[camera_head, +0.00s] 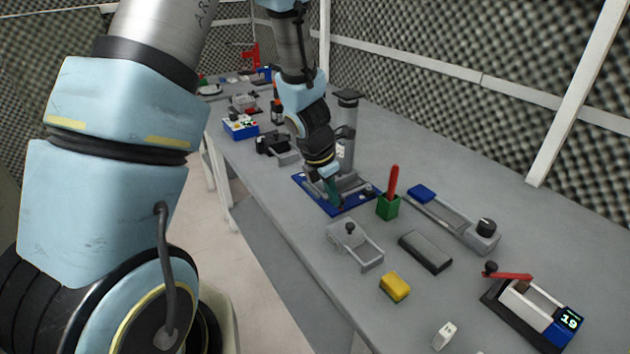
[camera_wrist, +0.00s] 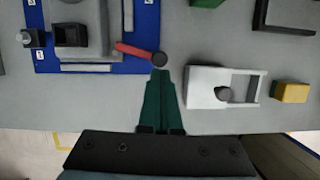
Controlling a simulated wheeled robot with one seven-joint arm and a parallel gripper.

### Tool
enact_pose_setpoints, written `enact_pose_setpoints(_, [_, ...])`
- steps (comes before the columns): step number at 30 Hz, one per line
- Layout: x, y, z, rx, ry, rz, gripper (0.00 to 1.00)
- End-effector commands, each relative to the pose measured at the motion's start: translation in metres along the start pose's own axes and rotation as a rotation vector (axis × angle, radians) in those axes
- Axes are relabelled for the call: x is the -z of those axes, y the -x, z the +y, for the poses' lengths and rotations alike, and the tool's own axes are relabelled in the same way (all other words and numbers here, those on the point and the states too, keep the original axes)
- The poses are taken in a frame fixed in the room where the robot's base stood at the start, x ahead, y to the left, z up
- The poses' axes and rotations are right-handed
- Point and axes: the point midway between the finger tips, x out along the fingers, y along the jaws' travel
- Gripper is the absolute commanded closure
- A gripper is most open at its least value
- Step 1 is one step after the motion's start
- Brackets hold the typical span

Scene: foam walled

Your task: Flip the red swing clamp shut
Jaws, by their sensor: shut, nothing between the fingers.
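The red swing clamp (camera_wrist: 134,50) shows in the wrist view as a red arm with a round black knob at its right end. It lies slanted at the front right of a grey fixture on a blue plate (camera_wrist: 100,67). My gripper (camera_wrist: 161,72) has green fingers that are shut and empty. Their tips are right at the near side of the knob in the picture; I cannot tell if they touch it. In the head view my gripper (camera_head: 333,200) is low over the front of the blue plate (camera_head: 310,190), and my arm hides the clamp there.
A grey framed slide with a black knob (camera_head: 352,243), a green holder with a red handle (camera_head: 388,206) and a yellow block (camera_head: 395,287) stand nearby. A dark post (camera_head: 347,130) rises behind my gripper. A separate red-levered device (camera_head: 515,277) sits front right.

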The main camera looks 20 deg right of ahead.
Motion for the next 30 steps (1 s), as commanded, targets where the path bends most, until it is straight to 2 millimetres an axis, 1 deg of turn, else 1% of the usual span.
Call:
enact_pose_setpoints(7, [-0.001,0.000,0.002,0.000,-0.002,0.000,1.00])
enact_pose_setpoints(17, [-0.008,-0.001,0.014,0.000,-0.004,-0.001,1.00])
enact_pose_setpoints(30, [-0.007,0.000,0.017,0.001,-0.004,-0.001,1.00])
